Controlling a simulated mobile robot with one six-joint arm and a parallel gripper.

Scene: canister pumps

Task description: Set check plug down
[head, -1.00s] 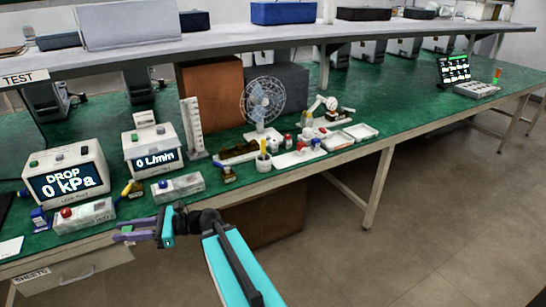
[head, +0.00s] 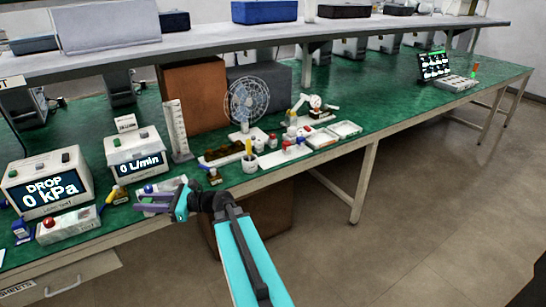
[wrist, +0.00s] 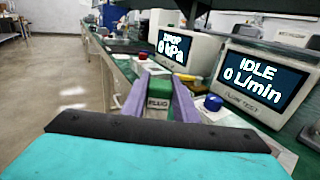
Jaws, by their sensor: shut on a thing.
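My gripper (head: 160,202) has purple fingers and is at the bench's front edge, in front of the flow tester (head: 136,155). In the wrist view my gripper (wrist: 159,92) is shut on the check plug (wrist: 158,103), a small block with a green top and a white face marked PLUG. The fingers hide its sides. In the head view I cannot make out the plug between the fingers. A grey box with a blue button (head: 148,189) is partly hidden behind my gripper.
The DROP tester (head: 48,186) reads 0 kPa, with a red-button box (head: 68,224) before it. The flow tester reads 0 L/min. A cup (head: 249,162), a fan (head: 246,100) and small parts trays (head: 345,129) stand to the right on the green bench (head: 400,100). A shelf (head: 230,38) runs above.

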